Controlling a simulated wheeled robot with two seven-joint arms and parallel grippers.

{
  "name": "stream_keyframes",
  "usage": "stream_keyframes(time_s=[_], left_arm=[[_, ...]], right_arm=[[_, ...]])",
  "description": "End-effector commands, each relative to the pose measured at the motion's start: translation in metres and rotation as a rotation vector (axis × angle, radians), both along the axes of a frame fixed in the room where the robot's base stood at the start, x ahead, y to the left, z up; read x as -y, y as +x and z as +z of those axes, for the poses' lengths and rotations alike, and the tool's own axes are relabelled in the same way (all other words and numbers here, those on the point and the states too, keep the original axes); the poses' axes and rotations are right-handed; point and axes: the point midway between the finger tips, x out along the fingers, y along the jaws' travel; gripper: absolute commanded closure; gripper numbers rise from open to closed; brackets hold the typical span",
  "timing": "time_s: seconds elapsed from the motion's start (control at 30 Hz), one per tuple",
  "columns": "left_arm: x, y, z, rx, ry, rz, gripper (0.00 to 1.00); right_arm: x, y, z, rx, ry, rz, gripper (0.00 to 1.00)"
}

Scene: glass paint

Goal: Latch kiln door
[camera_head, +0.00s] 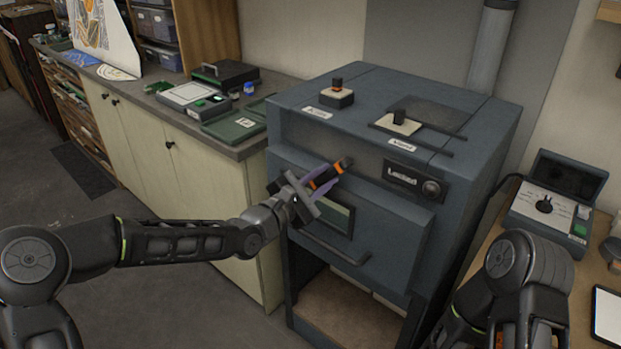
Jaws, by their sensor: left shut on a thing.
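The kiln (470,150) is a blue-grey metal box on a stand. A black and orange latch lever (345,164) sits at the door's upper left. My left gripper (325,180) is shut on this lever, and its fingers partly hide it. A lit label (401,178) beside a round knob is too small to read surely. My right arm shows at lower right, but its gripper is out of view.
A counter (240,148) with a case, a device and green trays stands to the left. A wooden table at right holds a control box (545,215) and a tablet (607,315).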

Motion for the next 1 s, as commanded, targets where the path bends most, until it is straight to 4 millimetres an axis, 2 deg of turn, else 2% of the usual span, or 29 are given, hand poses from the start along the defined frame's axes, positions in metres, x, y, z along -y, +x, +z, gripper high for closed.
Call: stream_keyframes(time_s=[0.6,1.0], left_arm=[[-0.001,0.0,-0.005,-0.363,-0.434,0.0,1.0],[-0.001,0.0,-0.003,-0.471,-0.561,0.0,1.0]], right_arm=[[-0.001,0.003,-0.022,0.008,0.006,0.002,0.64],[-0.002,0.004,-0.03,0.013,0.008,0.004,0.64]])
